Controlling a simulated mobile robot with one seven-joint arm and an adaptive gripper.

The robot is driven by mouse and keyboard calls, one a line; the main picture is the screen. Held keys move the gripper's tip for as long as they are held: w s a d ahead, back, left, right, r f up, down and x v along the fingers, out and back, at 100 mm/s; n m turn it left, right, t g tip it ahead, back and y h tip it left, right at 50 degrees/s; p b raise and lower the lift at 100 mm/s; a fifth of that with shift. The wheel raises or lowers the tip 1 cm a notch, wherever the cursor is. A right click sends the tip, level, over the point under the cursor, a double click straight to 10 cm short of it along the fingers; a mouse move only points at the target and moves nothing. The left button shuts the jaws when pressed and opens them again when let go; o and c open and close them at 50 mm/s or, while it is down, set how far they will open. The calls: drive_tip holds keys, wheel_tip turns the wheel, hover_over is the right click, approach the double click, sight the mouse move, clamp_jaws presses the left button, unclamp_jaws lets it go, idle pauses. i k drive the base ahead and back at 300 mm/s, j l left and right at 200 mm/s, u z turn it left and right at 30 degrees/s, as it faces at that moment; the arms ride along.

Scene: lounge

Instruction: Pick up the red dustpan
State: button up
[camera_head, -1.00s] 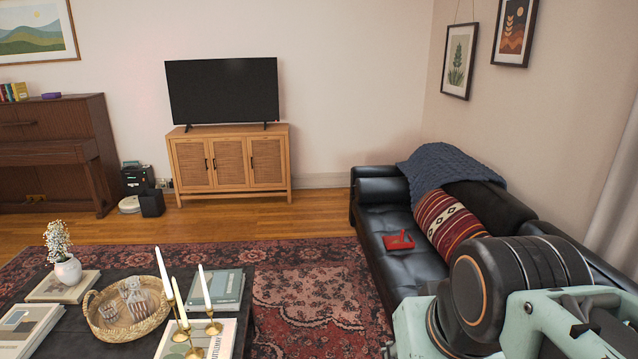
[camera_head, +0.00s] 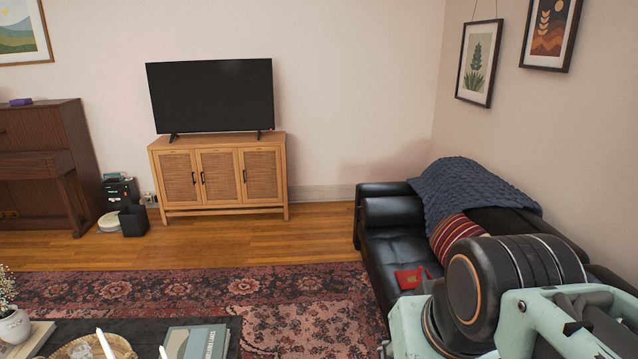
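The red dustpan (camera_head: 409,278) lies on the seat of the black leather sofa (camera_head: 385,250), right of the middle. My arm hides part of its right side. My own pale green and black arm fills the lower right corner of the head view, in front of the sofa. The fingers of my gripper cannot be made out, so I cannot see whether it holds anything.
A dark coffee table (camera_head: 75,330) with books, a basket and candles stands at the lower left. A patterned rug (camera_head: 290,300) lies between it and the sofa. Wooden floor (camera_head: 260,240) is clear before the TV cabinet (camera_head: 220,175). A striped cushion (camera_head: 455,232) lies on the sofa.

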sight(408, 279)
drive_tip(key=i+j+z, duration=0.1)
drive_tip(key=i+z, duration=0.15)
drive_tip(key=i, duration=0.25)
drive_tip(key=i+j+z, duration=0.25)
drive_tip(key=i, duration=0.3)
drive_tip(key=i+j+z, duration=0.15)
drive_tip(key=i+z, duration=0.15)
drive_tip(key=z, duration=0.15)
drive_tip(key=i+j+z, duration=0.25)
drive_tip(key=z, duration=0.2)
drive_tip(key=i+j+z, duration=0.25)
drive_tip(key=z, duration=0.2)
drive_tip(key=i+j+z, duration=0.15)
drive_tip(key=j+z, duration=0.3)
drive_tip(key=i+j+z, duration=0.1)
drive_tip(key=j+z, duration=0.35)
